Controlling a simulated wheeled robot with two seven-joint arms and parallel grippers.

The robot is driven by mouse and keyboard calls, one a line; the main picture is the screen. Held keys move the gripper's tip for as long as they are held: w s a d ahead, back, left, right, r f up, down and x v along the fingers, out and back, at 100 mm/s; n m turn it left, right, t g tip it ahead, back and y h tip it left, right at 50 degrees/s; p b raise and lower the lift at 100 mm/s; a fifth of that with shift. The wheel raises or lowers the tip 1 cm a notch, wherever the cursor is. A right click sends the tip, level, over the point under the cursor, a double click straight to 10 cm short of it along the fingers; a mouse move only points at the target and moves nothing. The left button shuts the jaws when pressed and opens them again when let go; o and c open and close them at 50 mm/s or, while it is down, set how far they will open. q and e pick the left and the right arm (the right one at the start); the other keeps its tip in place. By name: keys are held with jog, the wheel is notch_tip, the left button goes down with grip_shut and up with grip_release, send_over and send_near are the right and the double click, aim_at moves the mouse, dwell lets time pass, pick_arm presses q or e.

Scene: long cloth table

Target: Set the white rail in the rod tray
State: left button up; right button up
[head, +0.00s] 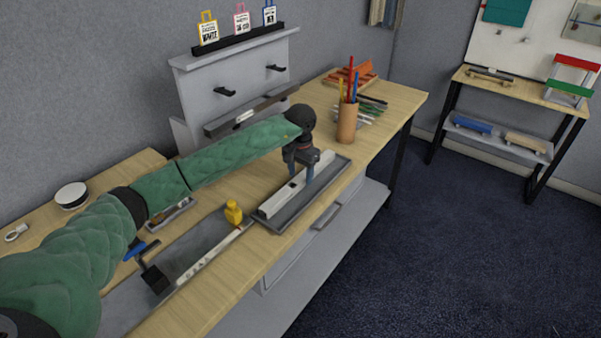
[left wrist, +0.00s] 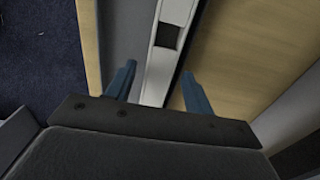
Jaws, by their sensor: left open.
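The white rail (head: 273,206) is a long bar with a small dark square recess. It lies lengthwise in the grey rod tray (head: 322,187), along the tray's far-left side. I cannot tell whether it is fully flat on the tray floor. My left gripper (head: 300,178) points down over the rail, its blue fingers on either side of it. In the left wrist view the rail (left wrist: 160,75) runs between the open fingers (left wrist: 158,82), with a visible gap at each side. Grey tray floor (left wrist: 121,30) shows to its left. My right gripper is not in view.
A yellow bottle (head: 233,212) stands close to the tray's near-left end, by a grey mat with a marked white strip (head: 205,256). A brown cup of pencils (head: 347,122) stands behind the tray. A grey cabinet (head: 240,82) is at the back.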

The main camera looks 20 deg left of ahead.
aim_at(301, 177)
pick_arm(q)
jog(key=shift+r, duration=0.4)
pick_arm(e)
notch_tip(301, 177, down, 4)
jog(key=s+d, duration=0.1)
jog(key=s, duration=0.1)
pick_arm(q)
jog(key=shift+r, duration=0.2)
notch_tip(301, 177, up, 3)
jog(key=shift+r+b, duration=0.15)
jog(key=shift+b, duration=0.55)
notch_tip(301, 177, up, 8)
jog(key=b, duration=0.3)
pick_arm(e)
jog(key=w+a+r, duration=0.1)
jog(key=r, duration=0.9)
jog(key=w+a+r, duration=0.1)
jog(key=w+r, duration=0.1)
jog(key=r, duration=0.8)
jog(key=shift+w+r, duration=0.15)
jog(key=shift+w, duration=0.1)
pick_arm(q)
jog(key=shift+r, duration=0.1)
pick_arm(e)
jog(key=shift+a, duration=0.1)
